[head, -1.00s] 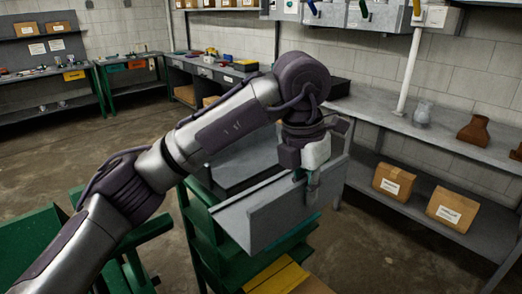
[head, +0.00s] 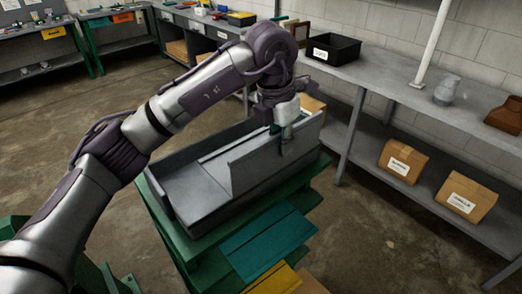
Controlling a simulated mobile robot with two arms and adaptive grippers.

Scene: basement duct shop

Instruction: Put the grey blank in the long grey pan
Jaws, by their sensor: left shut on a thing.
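The grey blank (head: 254,165) is a flat plate standing on edge. My left gripper (head: 284,146) is shut on its upper edge, right of its middle. The long grey pan (head: 183,220) lies on top of a green stand, open side up. The blank is upright over the right part of the pan, its lower edge appearing down between the pan's walls; I cannot tell whether it touches the floor. The pan's left part is visibly empty. The blank hides some of the pan's right part. My right gripper is out of view.
The green stand (head: 190,247) carries teal (head: 268,245) and yellow (head: 268,278) pieces lower down at the front. A grey bench (head: 390,102) at the right holds a black bin (head: 333,48); cartons (head: 402,161) sit on its lower shelf. Floor is clear between.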

